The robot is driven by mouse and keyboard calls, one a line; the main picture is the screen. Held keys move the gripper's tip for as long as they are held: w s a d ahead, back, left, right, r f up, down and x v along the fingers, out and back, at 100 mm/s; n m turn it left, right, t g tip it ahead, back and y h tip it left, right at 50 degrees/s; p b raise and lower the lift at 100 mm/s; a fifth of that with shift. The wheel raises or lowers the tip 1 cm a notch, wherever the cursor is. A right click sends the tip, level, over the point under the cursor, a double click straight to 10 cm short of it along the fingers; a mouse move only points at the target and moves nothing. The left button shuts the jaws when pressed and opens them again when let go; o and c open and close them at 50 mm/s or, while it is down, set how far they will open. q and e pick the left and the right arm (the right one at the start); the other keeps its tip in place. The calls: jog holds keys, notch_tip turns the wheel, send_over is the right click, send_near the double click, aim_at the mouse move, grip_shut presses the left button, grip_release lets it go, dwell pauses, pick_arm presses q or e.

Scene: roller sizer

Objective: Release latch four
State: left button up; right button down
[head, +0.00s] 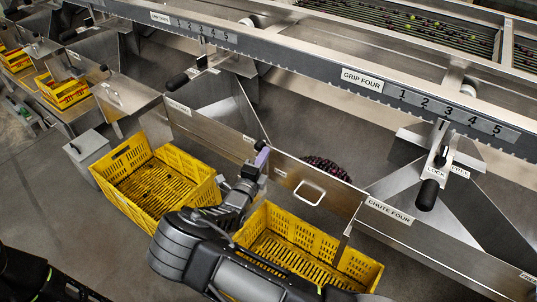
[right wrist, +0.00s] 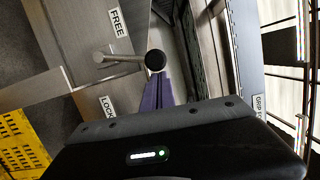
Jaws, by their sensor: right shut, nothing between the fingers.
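The latch shows in the right wrist view as a metal bar ending in a round black knob (right wrist: 155,61). It stands out from a grey metal panel, between the labels FREE (right wrist: 117,22) and LOCK (right wrist: 108,105). In the head view only a small dark knob (head: 259,145) shows, at the top of the gate plate above the crates. My right gripper (head: 262,158) has purple fingers, shut and empty. In the right wrist view its fingertips (right wrist: 160,80) are right by the knob; I cannot tell if they touch. My left gripper is out of view.
Yellow crates (head: 200,167) stand below the gate plate with its handle (head: 309,192). A black-handled lever (head: 428,194) with its own LOCK plate hangs at the right, under the rail marked GRIP FOUR. Dark fruit (head: 327,166) lies behind the plate.

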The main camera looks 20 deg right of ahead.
aim_at(255, 146)
jog(key=shift+w+a+r+n+p, duration=0.3)
jog(key=shift+w+a+r+n, duration=0.1)
jog(key=shift+w+r+n, duration=0.2)
jog(key=shift+w+a+r, duration=0.1)
jog(key=shift+w+a, duration=0.15)
jog(key=shift+w, duration=0.2)
jog(key=shift+w+a+r, duration=0.1)
jog(key=shift+w+a, duration=0.1)
jog(key=shift+w, duration=0.2)
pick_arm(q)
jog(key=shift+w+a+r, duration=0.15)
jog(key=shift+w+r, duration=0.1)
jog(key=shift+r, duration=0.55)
pick_arm(e)
jog(key=shift+w+a+r, duration=0.1)
jog(key=shift+w+r, duration=0.1)
jog(key=shift+r, duration=0.05)
pick_arm(q)
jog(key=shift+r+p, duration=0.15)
jog(key=shift+p, duration=0.25)
